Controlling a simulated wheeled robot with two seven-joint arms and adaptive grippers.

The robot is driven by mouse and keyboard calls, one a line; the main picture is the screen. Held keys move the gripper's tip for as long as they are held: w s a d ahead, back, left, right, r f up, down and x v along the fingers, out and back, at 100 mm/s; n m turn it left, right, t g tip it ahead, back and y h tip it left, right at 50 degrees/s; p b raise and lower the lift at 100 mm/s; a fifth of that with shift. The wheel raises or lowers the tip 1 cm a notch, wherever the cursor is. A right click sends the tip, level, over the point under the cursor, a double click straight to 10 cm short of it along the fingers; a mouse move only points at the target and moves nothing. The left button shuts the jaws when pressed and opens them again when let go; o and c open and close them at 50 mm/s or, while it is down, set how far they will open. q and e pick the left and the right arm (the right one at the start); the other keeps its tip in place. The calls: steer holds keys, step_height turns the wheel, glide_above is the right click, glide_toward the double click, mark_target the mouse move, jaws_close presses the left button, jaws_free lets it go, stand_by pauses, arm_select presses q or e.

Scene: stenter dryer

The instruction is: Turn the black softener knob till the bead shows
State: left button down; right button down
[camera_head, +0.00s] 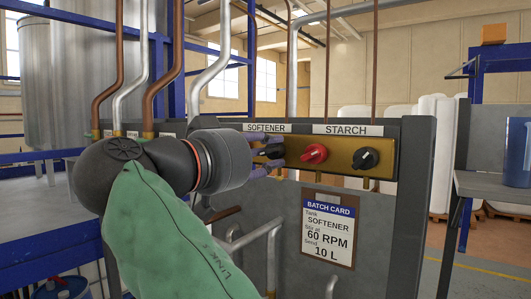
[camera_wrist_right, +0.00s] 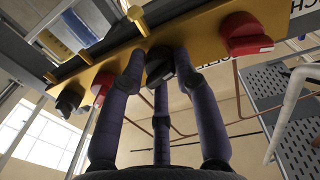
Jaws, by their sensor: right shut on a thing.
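The black softener knob (camera_wrist_right: 158,62) sits on a yellow panel in the right wrist view, between the fingers of my right gripper (camera_wrist_right: 150,68). In the head view my right gripper (camera_head: 272,151) reaches the brass-coloured panel (camera_head: 340,150) under the SOFTENER label (camera_head: 267,128). Its fingers are shut around the knob and largely cover it there. I cannot make out a bead in either view. My left gripper is not in view.
A red knob (camera_head: 314,153) and a black knob (camera_head: 366,158) sit under the STARCH label. A batch card (camera_head: 328,230) hangs below, reading SOFTENER, 60 RPM, 10 L. Pipes rise around the panel. A blue container (camera_head: 517,152) stands on the right table.

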steer(key=shift+w+a+f, duration=0.1)
steer(key=shift+a+f, duration=0.1)
steer(key=shift+f, duration=0.15)
steer(key=c, duration=1.2)
jaws_free()
steer(key=shift+c, duration=0.2)
steer(key=o, duration=0.3)
steer(key=shift+d, duration=0.1)
steer(key=shift+r, duration=0.1)
steer(key=shift+r, duration=0.1)
steer(key=v, duration=1.2)
steer(key=shift+w, duration=0.1)
